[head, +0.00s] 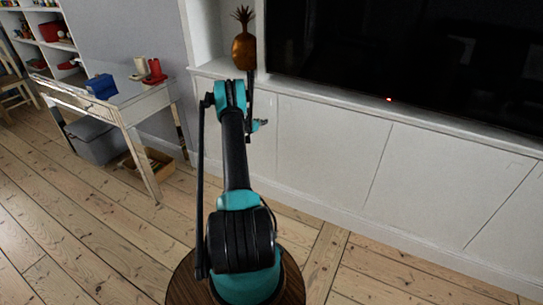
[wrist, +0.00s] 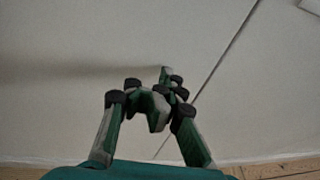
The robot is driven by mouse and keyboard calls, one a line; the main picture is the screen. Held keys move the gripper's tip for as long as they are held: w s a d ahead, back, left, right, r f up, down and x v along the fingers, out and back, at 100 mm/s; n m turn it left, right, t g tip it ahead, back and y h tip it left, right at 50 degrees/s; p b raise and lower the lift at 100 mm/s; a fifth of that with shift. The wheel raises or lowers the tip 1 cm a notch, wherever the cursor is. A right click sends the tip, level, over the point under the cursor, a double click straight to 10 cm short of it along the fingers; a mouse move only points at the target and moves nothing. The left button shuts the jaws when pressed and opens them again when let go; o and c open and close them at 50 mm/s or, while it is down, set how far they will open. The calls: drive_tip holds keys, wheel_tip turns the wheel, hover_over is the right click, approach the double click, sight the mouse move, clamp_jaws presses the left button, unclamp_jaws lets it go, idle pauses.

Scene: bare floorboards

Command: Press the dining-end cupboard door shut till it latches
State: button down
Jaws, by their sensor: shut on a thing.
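The pale cupboard doors run low along the wall in the head view; the left-hand door (head: 325,150) stands behind and right of my gripper. I cannot tell which is the dining-end door. My gripper (head: 260,125) is low in front of the cupboard's left part, partly hidden by my arm. In the wrist view my gripper (wrist: 160,105) has its fingers drawn together in front of a pale door panel (wrist: 70,90), beside a slanting dark seam. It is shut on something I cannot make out. Whether the fingers touch the panel is unclear.
A pineapple ornament (head: 243,50) stands on the ledge beside a dark television screen (head: 400,50). A white desk (head: 130,105) with a blue box (head: 101,86) is at the left, with a grey bin (head: 93,140) beneath. Floorboards at right are clear.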

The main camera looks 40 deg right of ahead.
drive_tip(key=s+a, duration=0.3)
drive_tip(key=a, duration=0.9)
drive_tip(key=shift+s+a, duration=0.25)
idle(0.3)
drive_tip(key=shift+r, duration=0.1)
idle(0.8)
drive_tip(key=s+a+r+m+y, duration=0.3)
drive_tip(key=s+a+r+m, duration=0.3)
drive_tip(key=a+r, duration=0.5)
drive_tip(key=s+a+r+m+y, duration=0.45)
drive_tip(key=s+a+r, duration=0.2)
drive_tip(key=a, duration=0.75)
drive_tip(key=s+a+m+y, duration=0.6)
drive_tip(key=s+a+m, duration=0.4)
drive_tip(key=s+a, duration=1.3)
drive_tip(key=s, duration=0.4)
drive_tip(key=shift+a+f, duration=0.2)
drive_tip(key=shift+f, duration=0.05)
drive_tip(key=shift+m+y, duration=0.25)
